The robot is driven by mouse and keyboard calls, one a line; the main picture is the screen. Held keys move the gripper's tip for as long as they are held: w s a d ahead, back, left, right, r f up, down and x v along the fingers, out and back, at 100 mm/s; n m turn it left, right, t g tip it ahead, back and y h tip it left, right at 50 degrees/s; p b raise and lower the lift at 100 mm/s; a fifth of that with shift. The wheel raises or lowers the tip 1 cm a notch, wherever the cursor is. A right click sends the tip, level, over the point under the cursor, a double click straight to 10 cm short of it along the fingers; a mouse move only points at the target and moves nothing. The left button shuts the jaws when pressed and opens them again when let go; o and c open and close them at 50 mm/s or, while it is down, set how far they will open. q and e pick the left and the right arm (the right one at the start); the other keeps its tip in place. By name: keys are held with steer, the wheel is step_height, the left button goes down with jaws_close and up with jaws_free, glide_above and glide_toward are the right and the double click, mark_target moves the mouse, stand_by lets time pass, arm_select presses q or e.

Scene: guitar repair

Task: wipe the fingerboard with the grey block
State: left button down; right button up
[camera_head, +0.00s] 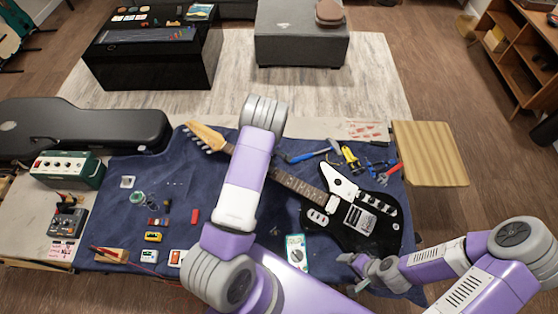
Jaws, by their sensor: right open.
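The black and white electric guitar (386,241) lies on the blue cloth, its body at the right and its headstock (205,137) at the upper left. Its dark fingerboard (298,187) runs between them, and my left arm crosses over and hides part of the neck. My left gripper does not show. My right gripper (352,270) is open and empty, low beside the near edge of the guitar body. I cannot make out the grey block; it may be hidden behind my left arm.
Pliers and other tools (350,158) lie beyond the guitar neck. A black guitar case (80,130) and green amplifier (67,168) stand at the left. Small parts and a red block (194,216) are on the blue cloth (130,208).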

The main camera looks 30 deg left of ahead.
mark_target(279, 175)
arm_select(q)
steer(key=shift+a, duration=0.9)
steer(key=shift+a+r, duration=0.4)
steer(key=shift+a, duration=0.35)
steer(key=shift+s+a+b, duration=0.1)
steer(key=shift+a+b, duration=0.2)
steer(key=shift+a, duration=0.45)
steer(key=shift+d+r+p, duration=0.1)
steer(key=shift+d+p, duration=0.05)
steer(key=shift+p, duration=0.2)
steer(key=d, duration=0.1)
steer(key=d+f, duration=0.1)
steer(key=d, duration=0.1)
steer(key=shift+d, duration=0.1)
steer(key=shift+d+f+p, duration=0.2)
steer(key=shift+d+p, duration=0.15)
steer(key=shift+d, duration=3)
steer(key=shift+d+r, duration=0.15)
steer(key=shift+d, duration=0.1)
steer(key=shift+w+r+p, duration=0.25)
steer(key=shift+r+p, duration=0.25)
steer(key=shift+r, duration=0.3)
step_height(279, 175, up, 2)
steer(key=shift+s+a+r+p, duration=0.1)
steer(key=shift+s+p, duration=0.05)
steer(key=shift+p, duration=0.65)
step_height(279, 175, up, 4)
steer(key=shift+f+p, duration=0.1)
steer(key=shift+p, duration=1.15)
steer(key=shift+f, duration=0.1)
